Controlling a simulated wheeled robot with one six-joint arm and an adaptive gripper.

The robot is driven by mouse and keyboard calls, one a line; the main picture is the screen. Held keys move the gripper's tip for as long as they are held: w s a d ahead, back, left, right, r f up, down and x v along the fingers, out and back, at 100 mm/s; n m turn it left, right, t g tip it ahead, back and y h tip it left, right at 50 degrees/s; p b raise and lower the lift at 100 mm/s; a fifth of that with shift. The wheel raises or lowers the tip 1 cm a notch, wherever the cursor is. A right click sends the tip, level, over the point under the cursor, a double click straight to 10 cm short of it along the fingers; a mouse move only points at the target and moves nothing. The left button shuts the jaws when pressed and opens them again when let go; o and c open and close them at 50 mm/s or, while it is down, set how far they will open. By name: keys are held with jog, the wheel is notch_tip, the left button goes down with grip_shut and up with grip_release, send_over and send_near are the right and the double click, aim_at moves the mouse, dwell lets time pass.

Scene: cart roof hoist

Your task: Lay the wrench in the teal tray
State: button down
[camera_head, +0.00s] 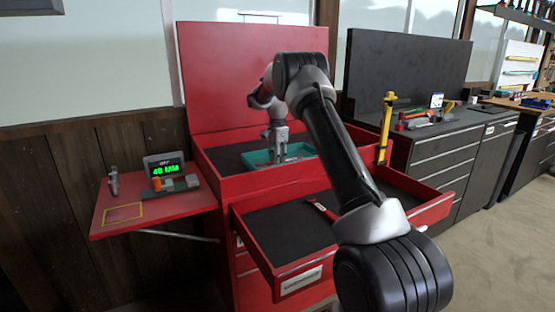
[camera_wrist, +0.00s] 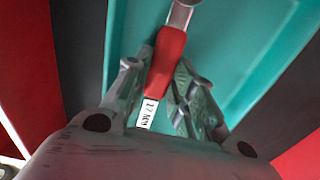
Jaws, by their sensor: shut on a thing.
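The wrench (camera_wrist: 167,60) has a red grip, a silver shaft and a white label that seems to read 17 MM. My gripper (camera_wrist: 160,78) is shut on its red grip, one finger on each side. The teal tray (camera_wrist: 250,45) fills the background behind the wrench in the wrist view. In the head view the teal tray (camera_head: 255,158) sits in the top of the red cart, and my gripper (camera_head: 279,158) points down low over it. The wrench is hard to make out there. Whether it touches the tray floor I cannot tell.
An open drawer (camera_head: 290,228) below holds a red-handled tool (camera_head: 321,210). A side shelf (camera_head: 190,203) on the left carries a green-lit display (camera_head: 167,170) and a small grey tool (camera_head: 113,183). A yellow upright tool (camera_head: 387,125) stands at the cart's right edge.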

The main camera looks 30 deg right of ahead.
jog(key=c, duration=1.2)
grip_release()
jog(key=shift+f, duration=0.15)
notch_tip(320, 180, up, 14)
jog(key=s+a+r+n+t, duration=0.1)
jog(key=s+a+r+n, duration=0.15)
jog(key=s+r, duration=0.4)
jog(key=s+a+r+n, duration=0.25)
jog(key=s+r, duration=0.25)
jog(key=s, duration=0.3)
jog(key=s+a+r+n+t, duration=0.15)
jog(key=s+n, duration=0.25)
jog(key=s, duration=0.6)
jog(key=s+a+f+n+t, duration=0.1)
jog(key=s+f+n, duration=0.3)
jog(key=s, duration=0.8)
jog(key=s+a+f+n+t, duration=0.1)
jog(key=s+f+n, duration=0.3)
jog(key=s, duration=0.9)
jog(key=shift+a+f+n, duration=0.3)
jog(key=shift+a+f, duration=0.1)
